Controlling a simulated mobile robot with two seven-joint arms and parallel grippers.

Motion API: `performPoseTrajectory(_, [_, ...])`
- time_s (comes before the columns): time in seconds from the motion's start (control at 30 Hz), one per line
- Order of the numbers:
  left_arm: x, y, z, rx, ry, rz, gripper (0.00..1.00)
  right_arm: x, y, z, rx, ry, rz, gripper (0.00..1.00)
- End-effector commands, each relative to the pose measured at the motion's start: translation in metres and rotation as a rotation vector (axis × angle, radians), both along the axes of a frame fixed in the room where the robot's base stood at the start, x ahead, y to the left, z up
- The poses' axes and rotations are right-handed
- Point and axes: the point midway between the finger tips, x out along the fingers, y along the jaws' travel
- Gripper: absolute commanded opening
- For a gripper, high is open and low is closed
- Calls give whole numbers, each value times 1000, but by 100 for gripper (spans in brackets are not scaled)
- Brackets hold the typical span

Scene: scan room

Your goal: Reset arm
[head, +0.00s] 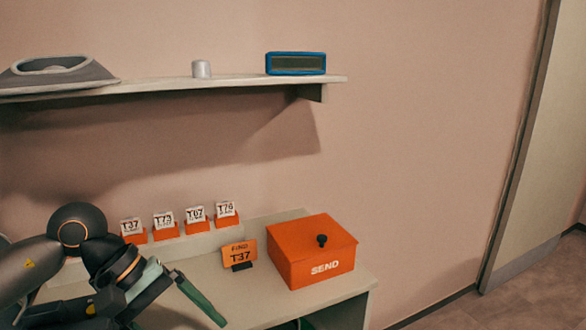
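My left arm comes in from the lower left. Its gripper (168,308) hangs low over the left part of the desk (215,283), with green fingers pointing down. The fingers look spread apart with nothing visible between them, though the lower tips are partly cut off by the bottom edge. My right gripper is not in view.
An orange SEND box (314,252) with a black knob stands on the desk's right end. An orange sign (239,254) reads "FIND T37". Several orange-based tag holders (195,222) stand behind my arm. A wall shelf (170,86) hangs above. A door (530,150) is at right.

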Motion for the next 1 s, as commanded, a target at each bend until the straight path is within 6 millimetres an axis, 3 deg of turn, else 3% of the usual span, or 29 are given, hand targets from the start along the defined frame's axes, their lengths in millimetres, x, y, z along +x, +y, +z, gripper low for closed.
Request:
performPoseTrajectory(0.03, [-8,-29,-2,-119,95,27,91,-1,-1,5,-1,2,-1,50])
performPoseTrajectory(0.1, [-17,-64,2,-292,240,88,91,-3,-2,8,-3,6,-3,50])
performPoseTrajectory(0.2, [-26,-104,15,-527,475,197,91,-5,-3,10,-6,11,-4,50])
performPoseTrajectory(0.37, [-22,-141,41,-875,927,411,91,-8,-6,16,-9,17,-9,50])
performPoseTrajectory(0.47, [-7,-146,51,-1071,1241,566,91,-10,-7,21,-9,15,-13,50])
performPoseTrajectory(0.57, [13,-139,48,-1253,1576,733,91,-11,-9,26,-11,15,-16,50])
performPoseTrajectory(0.67, [35,-122,28,-1421,1924,912,91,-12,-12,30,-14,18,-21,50])
performPoseTrajectory(0.77, [50,-98,-11,-1582,2283,1099,91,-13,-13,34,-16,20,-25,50])
performPoseTrajectory(0.8, [52,-88,-32,1627,-2400,-1162,91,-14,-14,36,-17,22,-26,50])
performPoseTrajectory(0.9, [45,-62,-93,1351,-2087,-1025,91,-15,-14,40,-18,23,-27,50])
performPoseTrajectory(1.0, [17,-39,-160,1112,-1764,-876,91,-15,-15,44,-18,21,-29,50])
